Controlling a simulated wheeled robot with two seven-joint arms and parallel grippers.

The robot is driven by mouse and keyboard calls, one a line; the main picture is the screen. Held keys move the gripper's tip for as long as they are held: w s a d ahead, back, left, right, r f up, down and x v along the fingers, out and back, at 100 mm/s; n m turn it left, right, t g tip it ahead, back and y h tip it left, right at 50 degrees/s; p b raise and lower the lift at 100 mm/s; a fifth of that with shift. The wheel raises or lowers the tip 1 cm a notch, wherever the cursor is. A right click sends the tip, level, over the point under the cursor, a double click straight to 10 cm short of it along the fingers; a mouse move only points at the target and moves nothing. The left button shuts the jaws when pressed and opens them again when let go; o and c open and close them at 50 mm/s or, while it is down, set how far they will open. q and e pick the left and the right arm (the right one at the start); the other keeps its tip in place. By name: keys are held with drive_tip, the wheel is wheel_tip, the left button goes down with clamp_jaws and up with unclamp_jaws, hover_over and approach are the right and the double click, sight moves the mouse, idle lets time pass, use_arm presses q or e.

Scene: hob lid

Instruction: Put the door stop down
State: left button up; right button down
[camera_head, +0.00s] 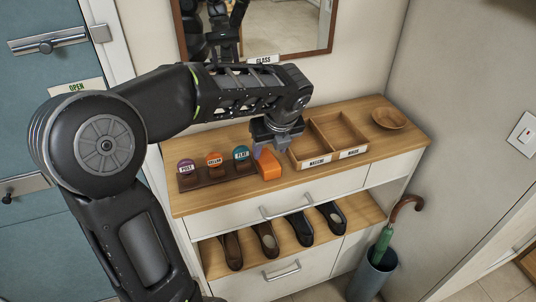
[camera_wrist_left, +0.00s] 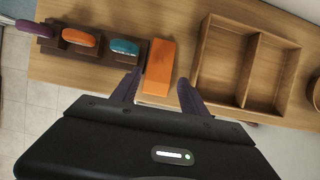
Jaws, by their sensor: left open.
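The orange wedge-shaped door stop (camera_head: 268,165) rests on the wooden cabinet top (camera_head: 216,194), between the tagged rack and the divided tray. It also shows in the left wrist view (camera_wrist_left: 160,66). My left gripper (camera_head: 274,150) is over the door stop from behind. In the left wrist view its two purple fingers (camera_wrist_left: 158,92) are spread apart, one on each side of the door stop's near end, with a gap visible on the right side. The left finger is close to the rack's end. My right gripper is not in view.
A dark rack (camera_head: 219,178) with purple, orange and teal tags stands left of the door stop. A two-compartment wooden tray (camera_head: 327,137) is on its right, and a round bowl (camera_head: 388,118) is farther right. Shoes fill the shelf below. The front strip of the top is clear.

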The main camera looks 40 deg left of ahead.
use_arm(q)
drive_tip(key=v, duration=0.6)
drive_tip(key=shift+r, duration=0.35)
drive_tip(key=shift+s+d, duration=0.1)
drive_tip(key=s+d+f+n+g+h, duration=0.1)
drive_tip(key=d+f+n+h, duration=0.3)
drive_tip(key=d+f, duration=0.7)
drive_tip(key=d+f+n+g+h, duration=0.1)
drive_tip(key=d+f+n+h, duration=0.4)
drive_tip(key=f, duration=1)
drive_tip(key=s+d+f+n, duration=0.4)
drive_tip(key=s+f+n, duration=0.5)
drive_tip(key=s+d+f+n+y, duration=0.1)
drive_tip(key=s+d+f+n, duration=0.4)
drive_tip(key=s+f+n, duration=0.3)
drive_tip(key=shift+s+d+f+n, duration=0.3)
drive_tip(key=shift+s+f+n, duration=0.1)
drive_tip(key=shift+f, duration=0.15)
